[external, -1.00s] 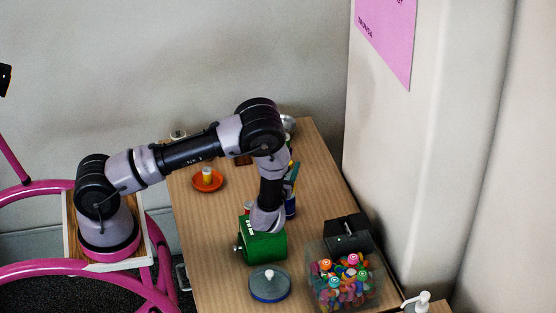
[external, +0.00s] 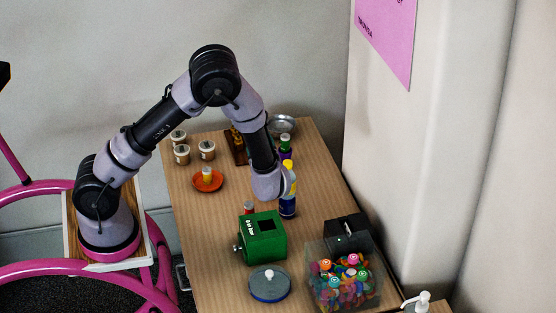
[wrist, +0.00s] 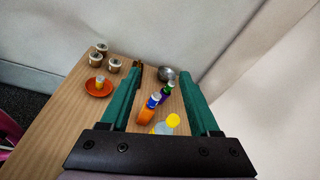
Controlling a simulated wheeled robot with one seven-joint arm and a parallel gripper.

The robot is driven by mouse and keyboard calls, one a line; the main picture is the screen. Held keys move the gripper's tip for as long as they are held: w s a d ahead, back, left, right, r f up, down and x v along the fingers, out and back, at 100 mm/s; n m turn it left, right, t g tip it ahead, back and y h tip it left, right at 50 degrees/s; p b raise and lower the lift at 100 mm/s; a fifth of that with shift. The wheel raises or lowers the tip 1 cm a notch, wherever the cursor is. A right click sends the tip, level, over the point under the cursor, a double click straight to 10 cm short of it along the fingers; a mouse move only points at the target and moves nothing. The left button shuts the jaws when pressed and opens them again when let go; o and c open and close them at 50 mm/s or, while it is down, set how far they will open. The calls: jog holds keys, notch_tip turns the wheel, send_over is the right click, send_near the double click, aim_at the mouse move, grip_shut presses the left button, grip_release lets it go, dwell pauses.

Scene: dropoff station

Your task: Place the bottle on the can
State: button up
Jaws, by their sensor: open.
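My gripper (wrist: 162,72) is open and empty in the wrist view, its two green fingers apart and pointing toward the table's far end. In the external view its fingers are mostly hidden behind my wrist. A yellow-capped bottle (wrist: 172,121) shows low between the fingers; in the external view its blue body (external: 288,207) stands beside my wrist. Beyond it are an orange bottle with a blue cap (wrist: 146,114) and a purple bottle with a green cap (wrist: 166,91). A small red-and-white object (external: 248,207), possibly the can, stands behind the green box; I cannot tell for sure.
The green box (external: 262,240) has a square opening on top. A grey lidded dish (external: 270,286) and a clear bin of colourful pieces (external: 345,285) stand at the near end. An orange dish (external: 207,181), several lidded jars (external: 207,150) and a metal bowl (external: 283,125) are farther back.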

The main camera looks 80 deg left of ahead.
jog(key=s+d+r+n+t+h, duration=0.2)
jog(key=s+d+r+n+h, duration=0.3)
jog(key=s+r, duration=0.6)
jog(key=s+d+r+n+t+h, duration=0.3)
jog(key=s+d+r+n+h, duration=0.3)
jog(key=s+d+r+h, duration=0.3)
notch_tip(320, 180, up, 4)
jog(key=shift+s+d+f+t, duration=0.1)
jog(key=shift+s+d+t, duration=0.2)
jog(key=shift+s+d, duration=0.8)
